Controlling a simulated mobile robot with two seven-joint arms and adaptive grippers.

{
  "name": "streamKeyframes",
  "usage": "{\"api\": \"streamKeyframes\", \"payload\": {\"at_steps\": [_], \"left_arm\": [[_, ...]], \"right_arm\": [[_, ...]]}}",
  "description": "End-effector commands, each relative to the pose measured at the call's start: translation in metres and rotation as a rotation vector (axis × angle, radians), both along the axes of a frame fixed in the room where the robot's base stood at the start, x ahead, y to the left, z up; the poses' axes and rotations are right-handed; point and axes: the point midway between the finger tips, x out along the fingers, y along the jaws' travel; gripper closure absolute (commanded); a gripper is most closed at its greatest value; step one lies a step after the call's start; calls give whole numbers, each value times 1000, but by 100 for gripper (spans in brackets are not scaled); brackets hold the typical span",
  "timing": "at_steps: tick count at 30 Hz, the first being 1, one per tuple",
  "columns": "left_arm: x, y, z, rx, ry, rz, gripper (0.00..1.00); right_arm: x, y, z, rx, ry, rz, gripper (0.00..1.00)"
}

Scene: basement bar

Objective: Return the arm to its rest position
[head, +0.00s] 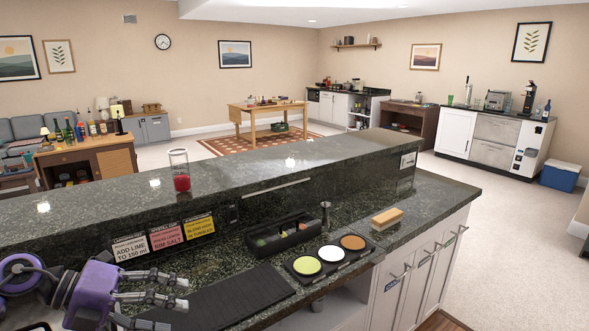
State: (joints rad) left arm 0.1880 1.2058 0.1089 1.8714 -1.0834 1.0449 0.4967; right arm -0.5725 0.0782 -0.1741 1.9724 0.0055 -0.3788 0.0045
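My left gripper (172,301) reaches in from the lower left on its purple arm (92,295). It is over the near end of the bar's lower counter, beside the dark ribbed mat (225,303). Its silver fingers are spread apart and point right, with nothing visible between them. I cannot tell its exact height above the counter. My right gripper is not in view.
A glass with red contents (180,170) stands on the raised bar ledge (100,197). Recipe cards (166,236), a black caddy (285,236), a tray of three round dishes (329,272), a metal jigger (326,214) and a sponge-like block (387,219) line the lower counter. Open floor lies right.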

Motion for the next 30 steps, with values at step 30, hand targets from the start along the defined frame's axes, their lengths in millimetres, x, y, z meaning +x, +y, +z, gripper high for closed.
{"api": "streamKeyframes", "payload": {"at_steps": [30], "left_arm": [[-252,-76,-355,-1055,971,1913,37]], "right_arm": [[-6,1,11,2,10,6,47]]}}
